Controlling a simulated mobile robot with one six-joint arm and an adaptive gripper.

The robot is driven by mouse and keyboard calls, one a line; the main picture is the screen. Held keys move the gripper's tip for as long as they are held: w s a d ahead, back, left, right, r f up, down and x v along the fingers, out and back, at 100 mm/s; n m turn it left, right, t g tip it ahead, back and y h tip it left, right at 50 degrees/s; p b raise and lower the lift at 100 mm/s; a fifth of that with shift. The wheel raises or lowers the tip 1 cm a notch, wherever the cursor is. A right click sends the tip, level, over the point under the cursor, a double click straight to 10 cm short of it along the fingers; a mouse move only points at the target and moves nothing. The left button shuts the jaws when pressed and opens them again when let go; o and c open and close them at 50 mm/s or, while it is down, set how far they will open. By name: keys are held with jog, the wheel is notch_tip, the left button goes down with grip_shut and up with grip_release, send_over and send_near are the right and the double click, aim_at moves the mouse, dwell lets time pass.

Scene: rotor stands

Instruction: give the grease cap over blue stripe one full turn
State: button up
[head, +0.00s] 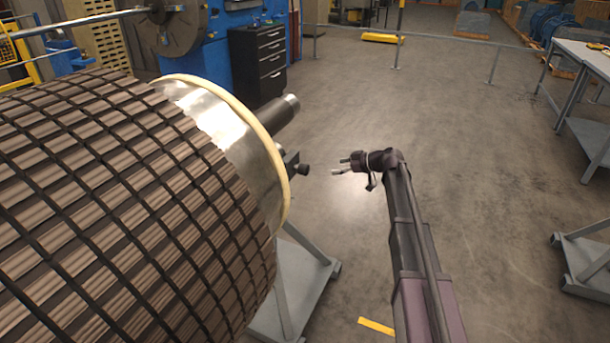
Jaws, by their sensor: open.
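A large rotor (110,170) fills the left side, with a cream ring (268,138) around its bright metal end. A small dark knob-like part (303,169) juts out to the right from a dark bracket (291,163) at the rotor's end. It may be a grease cap; no blue stripe can be made out. My gripper (338,166) is open and empty, its fingers pointing left toward this part. A visible gap separates them in the picture. The far side of the rotor's end face is hidden.
A thick shaft (283,110) projects from the rotor's end. A grey stand (305,280) is under the rotor, and another stand (585,262) is at the right edge. A workbench (590,55) stands at the upper right.

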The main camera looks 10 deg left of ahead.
aim_at(308, 168)
jog(key=shift+w+r, duration=0.15)
jog(key=shift+w, duration=0.15)
jog(key=shift+w+a, duration=0.1)
jog(key=shift+a, duration=0.1)
jog(key=b+x, duration=0.4)
jog(key=x, duration=0.7)
jog(key=shift+w+a+b, duration=0.1)
jog(key=shift+a+b, duration=0.2)
jog(key=shift+b, duration=0.05)
jog(key=shift+x, duration=1)
jog(key=c, duration=1.2)
